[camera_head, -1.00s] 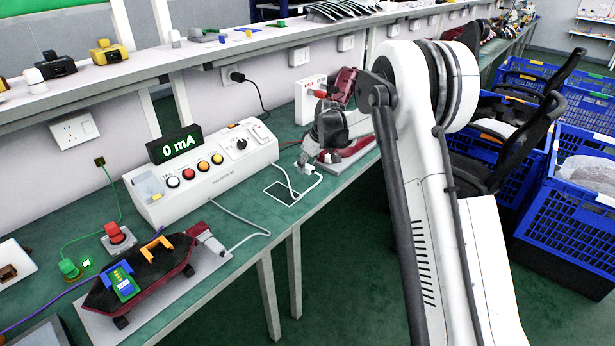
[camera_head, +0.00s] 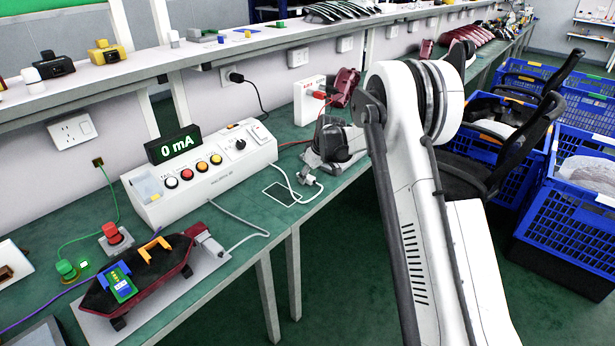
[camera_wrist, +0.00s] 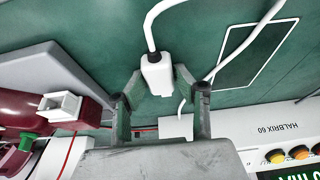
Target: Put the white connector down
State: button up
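The white connector (camera_head: 309,181), on a white cable, is at my gripper (camera_head: 303,178), beside the right end of an outlined dark rectangle (camera_head: 281,193) on the green bench. In the wrist view the connector (camera_wrist: 157,75) sits between the two fingertips of my gripper (camera_wrist: 157,80), which close in on both its sides. The cable leaves its far end. The dark rectangle (camera_wrist: 258,50) is to the right and empty apart from cable near its edge. I cannot tell whether the connector touches the bench.
A white test box (camera_head: 205,175) reads 0 mA on its display (camera_head: 174,144). A red-black tail lamp (camera_head: 150,268) lies on a plate at the left. In the wrist view a red lamp (camera_wrist: 25,115) with a white socket (camera_wrist: 60,107) is close on the left. Blue crates (camera_head: 575,225) stand right.

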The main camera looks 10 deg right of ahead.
jog(key=o, duration=0.3)
jog(key=shift+r, duration=0.15)
jog(key=p+v, duration=0.1)
jog(key=v, duration=1.1)
jog(key=s+a+r+m+t+h, duration=0.1)
jog(key=s+r+m, duration=0.1)
jog(key=s+r, duration=0.75)
jog(key=s+a+r+m, duration=0.1)
jog(key=s+r+m, duration=0.1)
jog(key=s+r, duration=0.75)
jog(key=s+f+m+t, duration=0.1)
jog(key=s+f, duration=0.2)
jog(key=s, duration=1.1)
jog(key=s+f+m+t+h, duration=0.1)
jog(key=s+f+m, duration=0.1)
jog(key=s, duration=1.2)
jog(key=shift+s+a+f+t+h, duration=0.3)
jog(key=shift+s+a+f, duration=0.1)
jog(key=shift+f, duration=0.15)
